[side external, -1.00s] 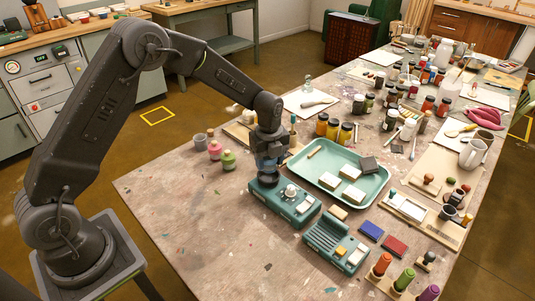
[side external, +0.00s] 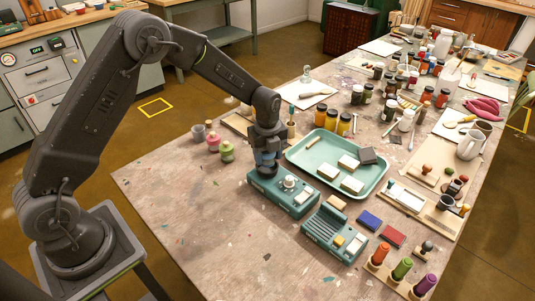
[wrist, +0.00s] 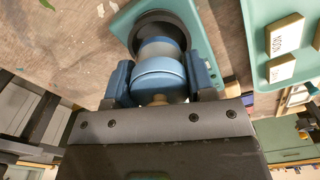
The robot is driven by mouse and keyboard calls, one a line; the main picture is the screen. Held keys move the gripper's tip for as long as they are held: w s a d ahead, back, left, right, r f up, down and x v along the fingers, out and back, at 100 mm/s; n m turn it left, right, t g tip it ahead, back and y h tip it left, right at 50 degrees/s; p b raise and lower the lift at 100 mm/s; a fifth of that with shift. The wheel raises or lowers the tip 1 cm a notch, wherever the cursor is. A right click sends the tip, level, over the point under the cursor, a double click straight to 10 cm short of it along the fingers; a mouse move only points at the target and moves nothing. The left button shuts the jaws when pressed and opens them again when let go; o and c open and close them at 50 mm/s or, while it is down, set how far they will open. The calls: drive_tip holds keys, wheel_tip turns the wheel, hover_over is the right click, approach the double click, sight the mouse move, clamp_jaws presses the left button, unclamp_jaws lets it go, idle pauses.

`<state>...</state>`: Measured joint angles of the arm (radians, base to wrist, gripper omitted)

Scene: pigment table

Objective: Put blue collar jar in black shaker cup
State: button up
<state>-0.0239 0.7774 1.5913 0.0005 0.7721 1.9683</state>
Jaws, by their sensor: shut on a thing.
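My gripper (side external: 267,153) points down over the teal shaker unit (side external: 302,203) near the table's left side. Its fingers are shut on the blue collar jar (wrist: 158,82), seen between them in the wrist view with a blue cap, a paler band and more blue beyond. The black shaker cup (side external: 266,172) sits on the unit's left end, directly below the gripper. Its dark round rim (wrist: 160,17) shows just beyond the jar in the wrist view. The jar's far end overlaps the cup opening there; I cannot tell how far in it is.
A mint tray (side external: 303,164) with pale blocks lies behind the unit. A second teal device (side external: 325,236) stands at its front right. Pink and green small jars (side external: 226,151) stand left of the gripper. The table's front left is clear.

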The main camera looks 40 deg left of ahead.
drive_tip(key=shift+f, duration=1.1)
idle(0.8)
drive_tip(key=o, duration=1.1)
drive_tip(key=shift+c, duration=0.2)
drive_tip(key=shift+o, duration=0.5)
drive_tip(key=o, duration=0.3)
drive_tip(key=shift+r, duration=4)
